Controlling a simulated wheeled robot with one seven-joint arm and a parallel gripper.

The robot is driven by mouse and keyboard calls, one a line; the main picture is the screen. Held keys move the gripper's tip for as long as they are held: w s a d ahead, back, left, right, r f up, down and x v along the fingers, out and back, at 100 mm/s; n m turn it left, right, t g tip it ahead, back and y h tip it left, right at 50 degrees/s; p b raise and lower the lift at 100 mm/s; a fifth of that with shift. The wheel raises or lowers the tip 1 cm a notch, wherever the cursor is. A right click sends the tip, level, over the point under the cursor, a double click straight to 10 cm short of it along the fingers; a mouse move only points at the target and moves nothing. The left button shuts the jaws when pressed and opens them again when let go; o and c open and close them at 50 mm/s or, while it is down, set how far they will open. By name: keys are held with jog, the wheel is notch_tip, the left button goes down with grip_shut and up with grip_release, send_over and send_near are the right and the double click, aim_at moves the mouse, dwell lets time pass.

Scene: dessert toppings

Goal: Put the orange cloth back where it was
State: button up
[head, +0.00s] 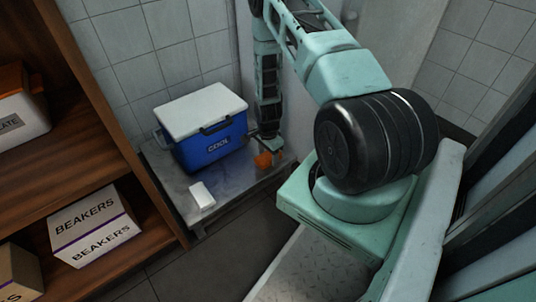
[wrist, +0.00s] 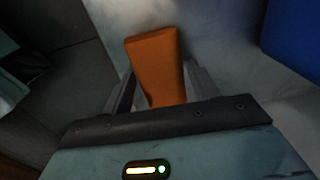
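The orange cloth (head: 263,160) is a small folded block by the right part of the low grey table (head: 176,187), to the right of the blue cooler. In the wrist view the orange cloth (wrist: 157,62) lies between the two fingers of my gripper (wrist: 160,78), and both fingertips appear to press against its sides. In the head view my gripper (head: 266,146) points down with the cloth at its tips. I cannot tell whether the cloth touches the tabletop.
A blue cooler (head: 213,148) with a white lid stands on the table just left of my gripper. A small white block (head: 202,195) lies near the table's front edge. A wooden shelf (head: 150,215) with a beaker box (head: 92,226) is at left. The table's middle is clear.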

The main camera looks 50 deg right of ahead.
aim_at(268, 155)
jog(key=shift+o, duration=0.5)
jog(key=shift+r, duration=0.1)
notch_tip(268, 155, up, 12)
jog(key=p, duration=0.7)
jog(key=w+a+r+n+y, duration=0.1)
jog(key=w+a+r+n, duration=0.1)
jog(key=a+r+n, duration=0.75)
jog(key=w+a+r+n, duration=0.2)
jog(key=a+r+n, duration=0.2)
jog(key=a+r, duration=1)
jog(key=s+a+r+n, duration=0.5)
jog(key=s+a+n, duration=0.2)
jog(key=s, duration=0.3)
jog(key=s+a+r+n, duration=0.5)
jog(key=s+a+n, duration=0.2)
jog(key=s+a, duration=0.3)
jog(key=shift+s+n, duration=0.35)
jog(key=shift+s, duration=0.25)
jog(key=shift+r, duration=0.1)
